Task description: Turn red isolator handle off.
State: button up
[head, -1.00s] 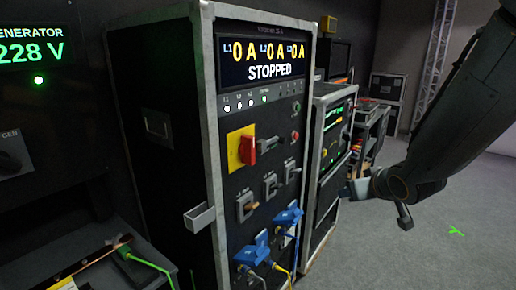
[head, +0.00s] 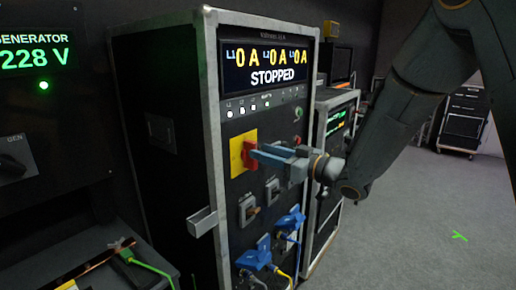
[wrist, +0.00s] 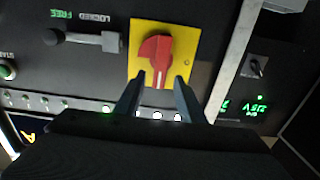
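The red isolator handle (head: 250,153) sits on a yellow plate (head: 236,158) on the front of the tall black cabinet. In the wrist view the red handle (wrist: 156,52) stands with its long axis up and down in the picture. My gripper (wrist: 160,76) is open and empty, its two fingertips on either side of the handle's near end. A gap shows on both sides, and I cannot tell how deep the fingers reach. In the head view my gripper (head: 260,153) comes in from the right and covers part of the handle.
A grey slide lever (wrist: 90,40) beside the yellow plate has labels reading FREE and LOCKED. The cabinet's display (head: 268,65) reads STOPPED and 0 A. Blue plugs (head: 288,222) with cables stick out below. Open floor (head: 420,230) lies to the right.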

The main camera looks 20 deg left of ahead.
jog(key=shift+p+x, duration=0.3)
jog(key=shift+x, duration=1.05)
grip_shut()
